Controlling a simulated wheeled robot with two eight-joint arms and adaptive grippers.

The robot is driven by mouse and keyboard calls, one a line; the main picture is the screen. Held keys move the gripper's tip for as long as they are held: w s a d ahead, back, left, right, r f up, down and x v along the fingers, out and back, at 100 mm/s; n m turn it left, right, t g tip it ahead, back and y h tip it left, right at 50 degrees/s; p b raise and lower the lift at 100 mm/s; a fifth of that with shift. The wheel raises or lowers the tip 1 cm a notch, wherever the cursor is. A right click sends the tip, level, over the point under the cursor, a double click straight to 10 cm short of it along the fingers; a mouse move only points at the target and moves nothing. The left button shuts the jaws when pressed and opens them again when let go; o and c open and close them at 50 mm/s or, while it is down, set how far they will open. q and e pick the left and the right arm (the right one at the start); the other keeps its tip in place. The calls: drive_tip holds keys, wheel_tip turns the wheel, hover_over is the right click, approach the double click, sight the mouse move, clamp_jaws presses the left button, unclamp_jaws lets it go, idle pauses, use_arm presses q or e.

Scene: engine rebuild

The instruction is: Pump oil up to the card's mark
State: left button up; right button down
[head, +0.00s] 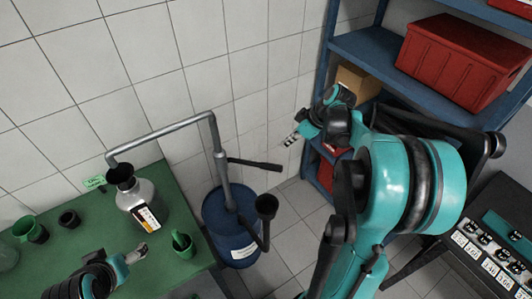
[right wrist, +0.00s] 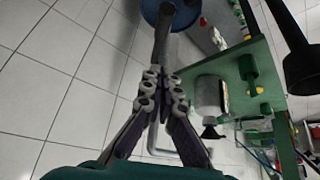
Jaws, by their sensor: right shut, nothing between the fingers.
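A pale jug (head: 135,205) with a black funnel-like mouth (head: 120,174) stands on the green table, under the end of the grey pump pipe (head: 165,132). Its front has a white, orange and black label (head: 148,217); I cannot read any level. The pump rises from a blue drum (head: 228,222) and has a black lever (head: 253,163). A small green card (head: 95,183) lies behind the jug. My right gripper (head: 293,139) is shut and empty, right of the lever's end and apart from it; its fingers also show in the right wrist view (right wrist: 162,82). My left gripper (head: 138,253) is over the table, in front of the jug; its opening is unclear.
The green table (head: 188,214) also bears a green cup (head: 182,243), a green funnel-like vessel (head: 30,229) and a dark ring-like part (head: 69,218). A blue shelf (head: 372,47) with a red crate (head: 462,60) is at right.

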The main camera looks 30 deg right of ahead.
drive_tip(key=shift+r, duration=0.1)
idle(0.3)
drive_tip(key=b, duration=0.2)
hover_over(270, 165)
drive_tip(key=f, duration=0.9)
drive_tip(key=shift+s+d, duration=0.2)
drive_tip(key=shift+s, duration=0.05)
drive_tip(key=shift+s+d+f, duration=0.1)
drive_tip(key=shift+s+f, duration=0.05)
drive_tip(key=shift+f, duration=0.45)
drive_tip(key=shift+s+d+f, duration=0.15)
drive_tip(key=shift+f, duration=0.4)
drive_tip(key=shift+s+d+f, duration=0.1)
drive_tip(key=shift+s+f, duration=0.05)
drive_tip(key=shift+f, duration=0.45)
wheel_tip(270, 165, down, 12)
drive_tip(key=s+d+t+y+b, duration=0.1)
drive_tip(key=s+t+y+b, duration=0.1)
drive_tip(key=b, duration=1.5)
drive_tip(key=shift+f+t+y, duration=0.15)
drive_tip(key=shift+t+y, duration=0.45)
drive_tip(key=shift+t, duration=0.5)
